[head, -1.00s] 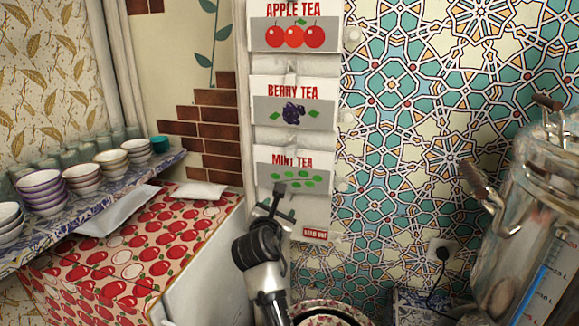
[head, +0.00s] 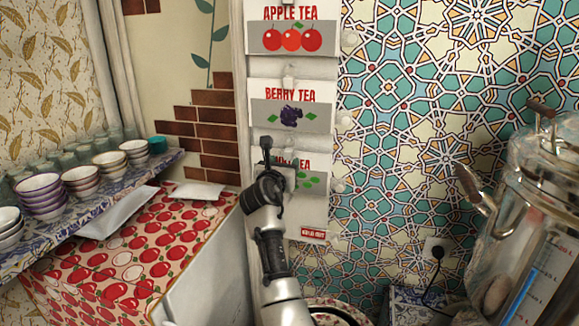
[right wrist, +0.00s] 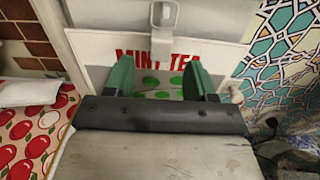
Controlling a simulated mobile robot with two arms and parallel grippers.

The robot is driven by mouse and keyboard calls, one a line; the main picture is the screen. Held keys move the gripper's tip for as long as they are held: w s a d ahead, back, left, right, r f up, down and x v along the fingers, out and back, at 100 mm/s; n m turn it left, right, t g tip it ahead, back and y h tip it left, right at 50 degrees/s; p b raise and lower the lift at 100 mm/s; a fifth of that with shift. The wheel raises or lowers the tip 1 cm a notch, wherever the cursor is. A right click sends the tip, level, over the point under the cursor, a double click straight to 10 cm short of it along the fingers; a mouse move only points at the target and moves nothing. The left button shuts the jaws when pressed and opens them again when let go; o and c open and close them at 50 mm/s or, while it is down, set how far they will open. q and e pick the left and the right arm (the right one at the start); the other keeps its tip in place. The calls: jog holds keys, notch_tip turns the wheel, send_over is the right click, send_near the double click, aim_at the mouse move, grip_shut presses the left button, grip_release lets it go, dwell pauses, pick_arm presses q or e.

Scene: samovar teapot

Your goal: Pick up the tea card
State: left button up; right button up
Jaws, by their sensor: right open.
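Three white tea cards hang in a column on the wall. The apple tea card (head: 293,40) is on top, the berry tea card (head: 291,108) is below it, and the mint tea card (head: 312,181) is lowest. My right gripper (head: 277,157) is in front of the mint tea card and hides its left part. In the right wrist view the open green fingers (right wrist: 158,80) stand on either side of the card's green leaves, below the red lettering of the mint tea card (right wrist: 157,58). Nothing is between the fingers. I cannot tell whether they touch the card. My left gripper is not in view.
A shelf (head: 15,255) with stacked bowls (head: 40,195) is at the left, above a red-patterned box (head: 130,255). A metal samovar (head: 545,215) stands at the right. A small sold out tag (head: 313,235) hangs below the mint card. A plate rim shows at the bottom.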

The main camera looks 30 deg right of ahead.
jog(key=x, duration=0.2)
jog(key=shift+w+d+f, duration=0.1)
jog(key=shift+w+d, duration=0.15)
jog(key=shift+d, duration=0.1)
jog(key=shift+c, duration=0.3)
jog(key=shift+a, duration=0.1)
jog(key=shift+c, duration=1.1)
jog(key=c, duration=0.7)
jog(key=shift+c, duration=0.2)
